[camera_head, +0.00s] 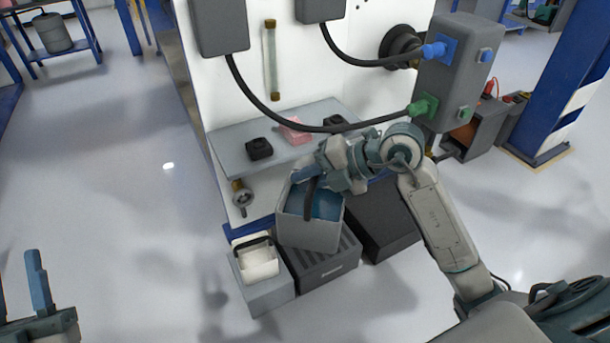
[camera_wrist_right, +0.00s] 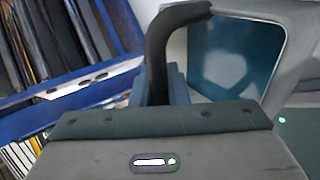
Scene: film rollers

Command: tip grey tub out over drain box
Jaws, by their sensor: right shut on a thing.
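My right gripper (camera_head: 312,180) is shut on the dark handle (camera_head: 310,200) of the grey tub (camera_head: 308,234). The tub hangs in front of the white panel, above the slotted dark drain box (camera_head: 345,262), and hides part of its top. Blue liquid or lining shows inside the tub, which looks slightly tilted. In the right wrist view the dark handle (camera_wrist_right: 158,60) stands at the jaws and the tub (camera_wrist_right: 294,25) with its blue inside fills the upper right. My left gripper (camera_head: 22,290) is partly in view at the lower left, its fingers apart and empty.
A grey box with a white tub (camera_head: 258,262) stands left of the drain box, and a dark box (camera_head: 385,228) right of it. A grey shelf (camera_head: 235,162) with small black and pink items is behind. Cables hang above. The floor at left is clear.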

